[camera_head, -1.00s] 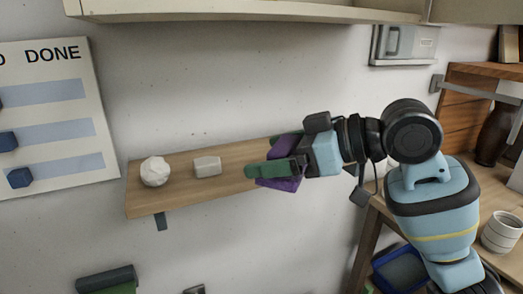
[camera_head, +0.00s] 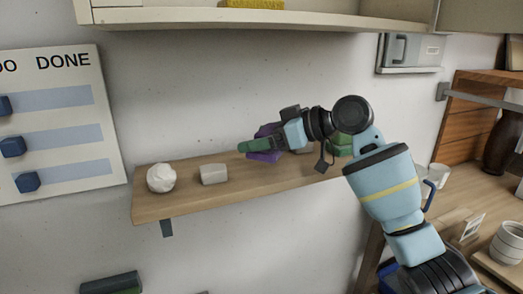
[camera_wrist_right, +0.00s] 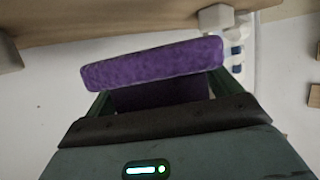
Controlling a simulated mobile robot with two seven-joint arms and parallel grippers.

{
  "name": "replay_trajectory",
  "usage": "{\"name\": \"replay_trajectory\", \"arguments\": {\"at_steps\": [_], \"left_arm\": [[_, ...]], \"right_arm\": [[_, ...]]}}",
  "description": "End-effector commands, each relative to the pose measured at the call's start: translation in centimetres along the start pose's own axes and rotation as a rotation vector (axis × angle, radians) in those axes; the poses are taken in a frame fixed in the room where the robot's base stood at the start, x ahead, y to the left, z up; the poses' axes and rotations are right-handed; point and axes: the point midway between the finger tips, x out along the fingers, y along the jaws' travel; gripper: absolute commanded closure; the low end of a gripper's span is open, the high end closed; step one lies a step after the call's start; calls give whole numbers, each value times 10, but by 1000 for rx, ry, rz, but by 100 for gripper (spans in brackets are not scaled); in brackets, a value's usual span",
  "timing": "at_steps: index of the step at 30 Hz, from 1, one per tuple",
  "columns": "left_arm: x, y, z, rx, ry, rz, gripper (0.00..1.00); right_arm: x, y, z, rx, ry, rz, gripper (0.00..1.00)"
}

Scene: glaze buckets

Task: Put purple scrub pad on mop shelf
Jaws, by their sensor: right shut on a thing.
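The purple scrub pad (camera_head: 264,156) is held in my right gripper (camera_head: 262,148), over the wooden wall shelf (camera_head: 190,202) in the head view. In the right wrist view the pad (camera_wrist_right: 155,64) lies across the green fingers, which are shut on it. In the head view the gripper and its green finger hide part of the pad. I cannot tell whether the pad touches the shelf. My left gripper is not in view.
A white crumpled ball (camera_head: 161,178) and a pale block (camera_head: 214,174) stand on the shelf's left part. A green object (camera_head: 341,143) shows at its right end, partly behind my arm. An upper shelf (camera_head: 220,19) holds a yellow sponge (camera_head: 254,4).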

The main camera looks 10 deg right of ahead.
Motion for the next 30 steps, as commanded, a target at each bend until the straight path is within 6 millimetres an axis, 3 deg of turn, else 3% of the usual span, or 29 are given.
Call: {"name": "replay_trajectory", "arguments": {"at_steps": [6,14,26,27,30], "left_arm": [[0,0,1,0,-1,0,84],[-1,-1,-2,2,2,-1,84],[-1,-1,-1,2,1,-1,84],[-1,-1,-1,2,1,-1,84],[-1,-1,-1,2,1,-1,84]], "right_arm": [[4,5,-1,2,1,0,33],[14,5,30,1,1,0,33],[16,5,35,1,0,0,33],[16,5,35,1,0,0,6],[16,5,35,1,0,0,0]]}}
